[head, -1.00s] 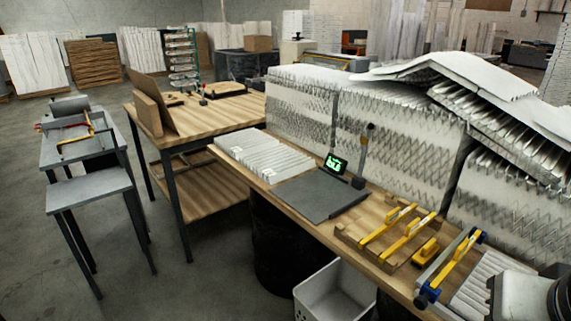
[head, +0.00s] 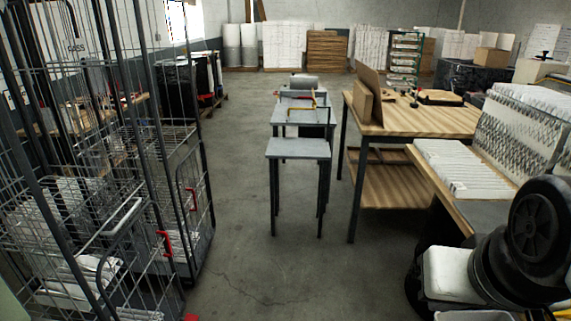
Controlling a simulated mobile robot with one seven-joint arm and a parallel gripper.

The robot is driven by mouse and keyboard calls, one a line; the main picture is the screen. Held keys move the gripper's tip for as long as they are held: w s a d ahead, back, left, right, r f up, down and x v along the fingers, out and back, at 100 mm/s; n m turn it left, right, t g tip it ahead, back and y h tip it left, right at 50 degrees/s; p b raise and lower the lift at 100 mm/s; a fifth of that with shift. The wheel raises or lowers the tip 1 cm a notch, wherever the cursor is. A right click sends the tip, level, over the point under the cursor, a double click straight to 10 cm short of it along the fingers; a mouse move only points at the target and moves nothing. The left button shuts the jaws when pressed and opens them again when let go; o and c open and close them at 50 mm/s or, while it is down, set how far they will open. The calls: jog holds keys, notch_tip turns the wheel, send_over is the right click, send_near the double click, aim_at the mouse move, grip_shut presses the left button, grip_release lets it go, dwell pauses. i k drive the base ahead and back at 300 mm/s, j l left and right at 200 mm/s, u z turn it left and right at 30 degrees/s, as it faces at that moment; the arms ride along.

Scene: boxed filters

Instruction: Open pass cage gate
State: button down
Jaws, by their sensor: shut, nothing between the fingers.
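A tall grey wire cage (head: 208,190) fills the left side of the head view. It has dark posts and mesh sides, and white pleated filters lie inside it low down. Red latches show on the front, one lower (head: 165,243) and one farther back (head: 191,200). Through the overlapping mesh I cannot tell which panel is the gate or whether it is shut. My gripper is out of view; only a black and white part of my arm shows at lower right.
Bare concrete floor (head: 240,240) lies between the cage and a grey stand (head: 298,149). A wooden workbench (head: 425,118) stands right of it. A second bench with white filters (head: 465,168) runs along the right. Dark bins (head: 175,98) stand behind the cage.

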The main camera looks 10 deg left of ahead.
aim_at(203, 204)
jog(key=u, duration=1.25)
jog(key=i+l, duration=0.2)
jog(key=i, duration=0.3)
jog(key=i+l+u, duration=0.1)
jog(key=i, duration=0.4)
jog(key=i+l, duration=0.35)
jog(key=i, duration=0.15)
jog(key=i+l+u, duration=0.1)
jog(key=i, duration=0.4)
jog(key=i+l, duration=0.4)
jog(key=i+l+u, duration=0.1)
jog(key=i+l, duration=0.15)
jog(key=i, duration=0.3)
